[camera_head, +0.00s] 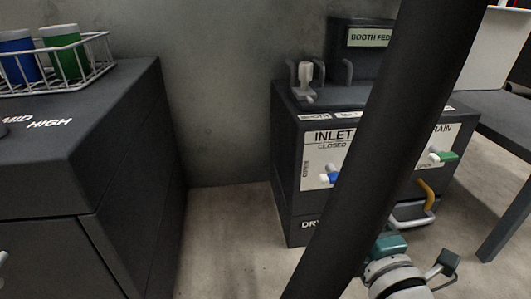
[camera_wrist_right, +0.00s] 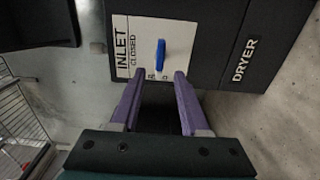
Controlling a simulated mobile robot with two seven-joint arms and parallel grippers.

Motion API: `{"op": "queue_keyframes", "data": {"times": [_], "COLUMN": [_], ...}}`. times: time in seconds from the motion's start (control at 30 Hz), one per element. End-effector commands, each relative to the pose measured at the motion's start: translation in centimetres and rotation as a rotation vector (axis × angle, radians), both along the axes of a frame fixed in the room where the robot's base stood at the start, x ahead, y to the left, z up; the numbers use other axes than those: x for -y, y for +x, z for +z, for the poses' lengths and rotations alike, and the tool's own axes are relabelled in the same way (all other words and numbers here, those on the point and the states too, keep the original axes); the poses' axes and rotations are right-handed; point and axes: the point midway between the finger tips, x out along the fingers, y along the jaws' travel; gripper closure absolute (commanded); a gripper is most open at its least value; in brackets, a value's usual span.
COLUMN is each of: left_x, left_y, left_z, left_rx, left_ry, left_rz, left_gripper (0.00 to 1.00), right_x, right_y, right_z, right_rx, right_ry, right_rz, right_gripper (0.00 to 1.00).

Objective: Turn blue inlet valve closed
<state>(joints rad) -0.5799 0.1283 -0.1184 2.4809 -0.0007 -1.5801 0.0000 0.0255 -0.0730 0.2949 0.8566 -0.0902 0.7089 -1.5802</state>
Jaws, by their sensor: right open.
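The blue inlet valve handle (camera_head: 334,178) is on the white INLET panel (camera_head: 318,158) of the dark cabinet, partly covered by a dark diagonal bar in the head view. It lies sideways, its white tip toward the left edge label, not up toward CLOSED. In the right wrist view the blue handle (camera_wrist_right: 160,54) shows whole, its length running up and down the picture. My right gripper (camera_wrist_right: 159,78) is open and empty, its purple fingers either side of the handle's line. The handle appears just beyond the fingertips; contact cannot be told. My left gripper is not in view.
A green drain handle (camera_head: 445,157) and an orange handle (camera_head: 427,195) sit on the cabinet's right side. A grey lever (camera_head: 305,80) stands on its top. A dark cabinet (camera_head: 120,150) at left carries a wire basket (camera_head: 98,62) with blue and green jars. Floor between is clear.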

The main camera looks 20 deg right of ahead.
Motion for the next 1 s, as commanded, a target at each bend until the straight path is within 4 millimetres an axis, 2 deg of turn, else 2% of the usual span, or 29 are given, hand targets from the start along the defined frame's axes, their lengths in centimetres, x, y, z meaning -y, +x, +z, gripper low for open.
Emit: {"op": "queue_keyframes", "data": {"times": [0.03,0.23,0.6,1.0], "left_x": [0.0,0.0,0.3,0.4], "left_y": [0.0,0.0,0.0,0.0], "left_z": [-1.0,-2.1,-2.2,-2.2], "left_rx": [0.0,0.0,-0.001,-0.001], "left_ry": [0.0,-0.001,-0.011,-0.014], "left_rz": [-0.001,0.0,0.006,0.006], "left_gripper": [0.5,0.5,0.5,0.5], "right_x": [0.3,0.9,1.0,1.0], "right_y": [1.0,3.4,4.0,4.0], "right_z": [-0.4,-0.2,0.0,0.0], "right_rx": [0.006,0.002,-0.001,0.0], "right_ry": [-0.002,0.001,0.0,0.0], "right_rz": [0.0,-0.001,-0.001,-0.001], "right_gripper": [0.55,0.55,0.56,1.0]}}
